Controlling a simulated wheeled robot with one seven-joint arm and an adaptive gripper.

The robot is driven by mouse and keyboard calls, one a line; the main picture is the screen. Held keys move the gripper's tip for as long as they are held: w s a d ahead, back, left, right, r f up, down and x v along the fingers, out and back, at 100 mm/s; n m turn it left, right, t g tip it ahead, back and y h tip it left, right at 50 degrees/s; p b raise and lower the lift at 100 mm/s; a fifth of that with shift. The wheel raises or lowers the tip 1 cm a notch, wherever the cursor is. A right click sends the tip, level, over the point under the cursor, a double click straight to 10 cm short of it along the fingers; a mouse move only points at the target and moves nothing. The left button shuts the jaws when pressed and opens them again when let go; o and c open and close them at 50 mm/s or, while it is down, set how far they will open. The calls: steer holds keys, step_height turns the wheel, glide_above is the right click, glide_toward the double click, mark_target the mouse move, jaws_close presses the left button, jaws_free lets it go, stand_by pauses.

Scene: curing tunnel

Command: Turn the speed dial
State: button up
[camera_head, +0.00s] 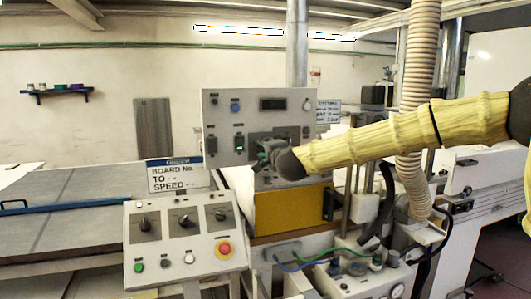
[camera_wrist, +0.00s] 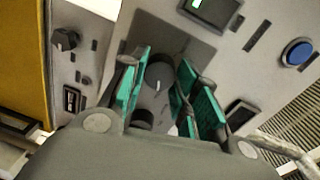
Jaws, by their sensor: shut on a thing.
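A black round dial (camera_wrist: 160,72) with a white pointer mark sits on a dark plate on the grey upright control panel (camera_head: 220,105). In the wrist view it lies between the green pads of my gripper (camera_wrist: 166,88), which is shut on it. In the camera_head view my gripper (camera_head: 266,152) is at the lower middle of the panel, and its body and my arm hide the dial. I cannot read a label at the dial.
A sloped console (camera_head: 185,240) with several black knobs and a red stop button (camera_head: 224,248) stands in front at left. A sign (camera_head: 176,177) stands above it. A yellow cover (camera_head: 290,208) is below my gripper. A ribbed hose (camera_head: 418,85) hangs behind my arm.

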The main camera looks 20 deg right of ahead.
stand_by(0.3)
steer(key=o, duration=1)
steer(key=shift+o, duration=0.2)
steer(key=s, duration=1.2)
steer(key=shift+d+r, duration=0.15)
steer(key=shift+r, duration=0.15)
